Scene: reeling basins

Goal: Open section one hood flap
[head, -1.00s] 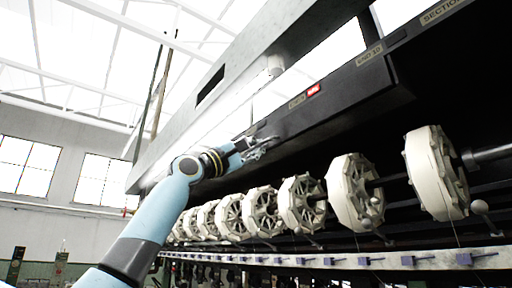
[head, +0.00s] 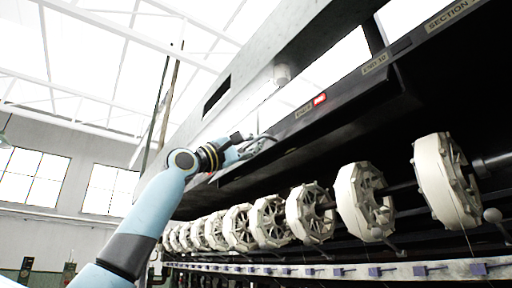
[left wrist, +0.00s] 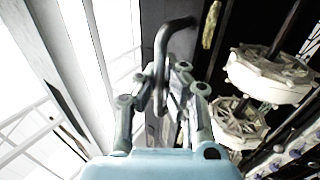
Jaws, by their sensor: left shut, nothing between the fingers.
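The hood flap (head: 345,100) is a long dark panel along the front of the machine's hood, above the reels. It carries small plates and a red tag (head: 320,99). My left gripper (head: 262,143) is at the flap's left part, close to its front face. In the left wrist view the gripper (left wrist: 168,80) is shut with nothing held. A dark bent bar (left wrist: 164,45), like a handle, shows right at the fingertips. I cannot tell whether it touches them. My right gripper is not in view.
White reels (head: 362,200) hang in a row under the hood, also close on the right in the left wrist view (left wrist: 270,75). A pale rail (head: 400,270) with purple parts runs below. Free room lies left of the machine, towards the windows (head: 105,190).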

